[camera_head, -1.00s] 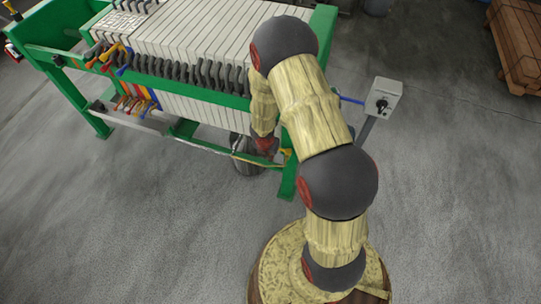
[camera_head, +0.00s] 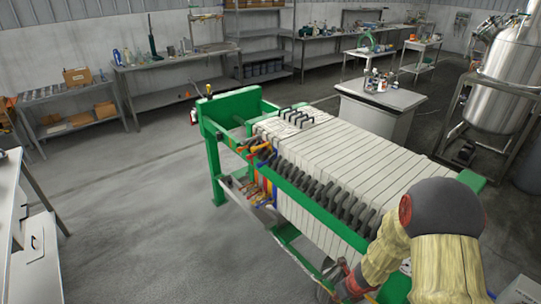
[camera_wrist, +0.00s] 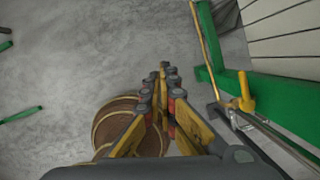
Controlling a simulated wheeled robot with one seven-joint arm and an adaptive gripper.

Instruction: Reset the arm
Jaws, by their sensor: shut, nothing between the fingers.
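My arm shows at the lower right of the head view, bent, with its dark elbow joint (camera_head: 447,208) in front of the filter press (camera_head: 330,170). The press has a green frame and a row of white plates. In the wrist view my gripper (camera_wrist: 164,72) points over the grey floor, its fingers together with nothing between them. A green beam (camera_wrist: 265,92) of the press and a yellow valve handle (camera_wrist: 244,92) are to its right, apart from the fingers. In the head view the fingertips are hidden.
A white-topped cabinet (camera_head: 380,105) stands behind the press, and a steel tank (camera_head: 510,75) stands at the far right. Shelves and benches (camera_head: 180,58) line the back wall. The floor (camera_head: 120,190) left of the press is clear.

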